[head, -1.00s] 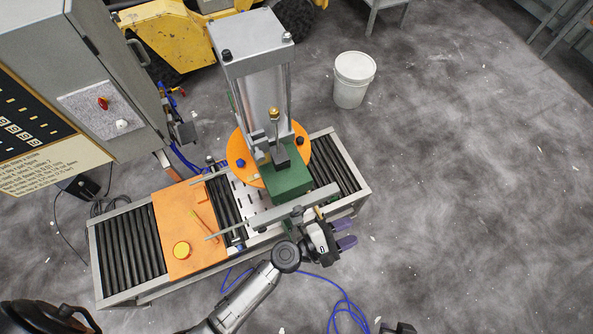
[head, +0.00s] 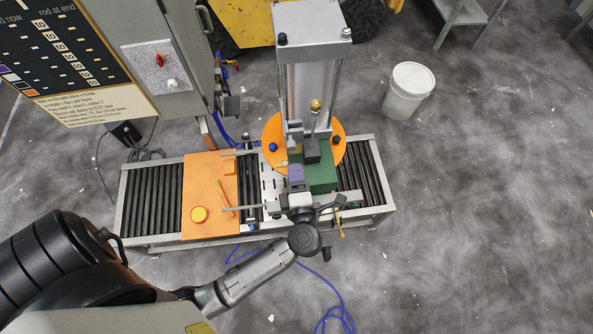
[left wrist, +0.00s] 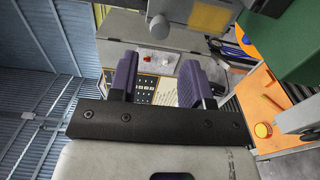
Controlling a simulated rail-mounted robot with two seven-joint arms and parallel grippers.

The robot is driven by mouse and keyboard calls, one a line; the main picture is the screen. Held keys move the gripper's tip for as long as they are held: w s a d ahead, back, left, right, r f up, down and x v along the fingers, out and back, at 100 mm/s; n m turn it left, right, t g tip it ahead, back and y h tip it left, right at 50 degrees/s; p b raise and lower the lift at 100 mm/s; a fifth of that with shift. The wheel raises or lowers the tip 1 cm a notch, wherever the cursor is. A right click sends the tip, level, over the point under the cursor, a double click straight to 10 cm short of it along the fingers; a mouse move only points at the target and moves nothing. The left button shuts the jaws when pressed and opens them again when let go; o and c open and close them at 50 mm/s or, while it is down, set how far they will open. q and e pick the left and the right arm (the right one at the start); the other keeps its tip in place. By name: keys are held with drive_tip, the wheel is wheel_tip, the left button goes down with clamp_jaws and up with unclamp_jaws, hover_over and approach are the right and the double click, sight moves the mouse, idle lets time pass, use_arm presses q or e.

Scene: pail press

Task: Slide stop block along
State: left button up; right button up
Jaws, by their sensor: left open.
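A dark grey block (head: 312,150) sits by the green block (head: 321,176) under the press; I cannot tell for sure that it is the stop block. My left gripper (head: 296,170) is at the left side of the green block, in front of the press, with purple fingers pointing up the picture. In the left wrist view the left gripper (left wrist: 158,78) has its two purple fingers wide apart with nothing between them. The green block (left wrist: 283,40) shows at upper right there, beside the fingers. My right gripper is not in view.
The press column (head: 309,85) stands behind an orange disc (head: 272,134). A control cabinet (head: 172,30) stands at left. A white pail (head: 408,90) is on open floor at right.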

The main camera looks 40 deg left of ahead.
sight(292, 148)
use_arm(q)
drive_tip(key=b+x, duration=0.1)
drive_tip(key=x, duration=0.7)
drive_tip(key=shift+w, duration=0.1)
drive_tip(key=shift+d, duration=0.1)
drive_tip(key=c, duration=0.7)
drive_tip(key=shift+w+d+b, duration=0.3)
drive_tip(key=shift+w+d, duration=1.3)
drive_tip(key=shift+w, duration=0.2)
drive_tip(key=o, duration=0.9)
drive_tip(key=shift+o, duration=0.2)
drive_tip(key=b+v, duration=0.1)
drive_tip(key=v, duration=0.6)
drive_tip(key=shift+s+d+b, duration=0.2)
drive_tip(key=shift+d+b, duration=0.05)
drive_tip(key=shift+b, duration=0.1)
